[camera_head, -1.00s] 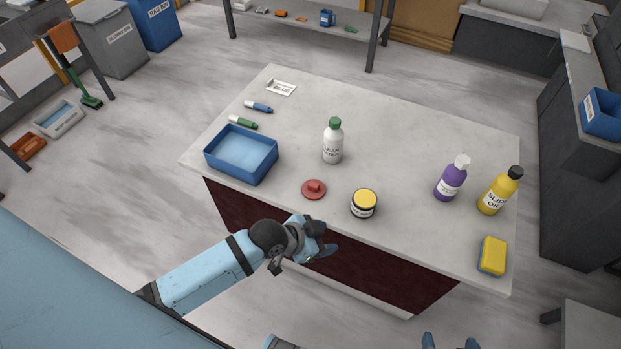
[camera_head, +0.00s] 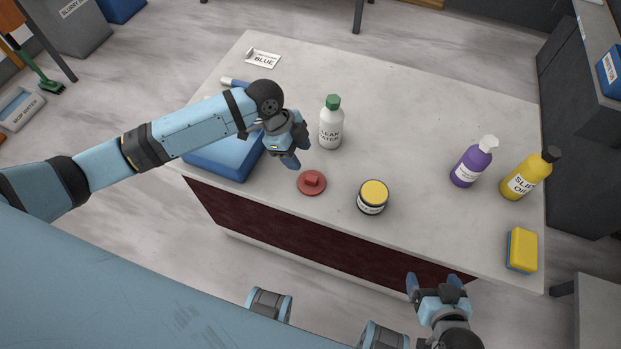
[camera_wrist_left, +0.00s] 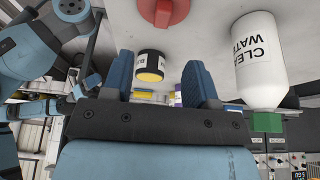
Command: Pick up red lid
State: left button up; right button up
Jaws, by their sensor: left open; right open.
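The red lid (camera_head: 312,182) is a flat round disc with a raised block handle. It lies on the stone slab (camera_head: 440,120) near its front edge, and shows at the top of the left wrist view (camera_wrist_left: 163,12). My left gripper (camera_head: 297,160) is open and empty, up and to the left of the lid in the head view and apart from it. Its two blue fingers (camera_wrist_left: 161,82) show in the wrist view with nothing between them at their tips. My right gripper (camera_head: 436,284) is open and empty, in front of the slab's front edge.
A yellow-lidded jar (camera_head: 373,197) stands right of the lid; a clean water bottle (camera_head: 331,125) stands behind it. A blue tray (camera_head: 225,158) is partly hidden by my left arm. A purple bottle (camera_head: 474,162), yellow bottle (camera_head: 527,176) and sponge (camera_head: 522,250) stand at right.

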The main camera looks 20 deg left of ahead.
aim_at(311, 178)
pick_arm(q)
jog(key=x, duration=0.9)
jog(key=shift+w+a+f, duration=0.1)
jog(key=shift+w+f, duration=0.05)
jog(key=shift+f, duration=0.25)
grip_shut()
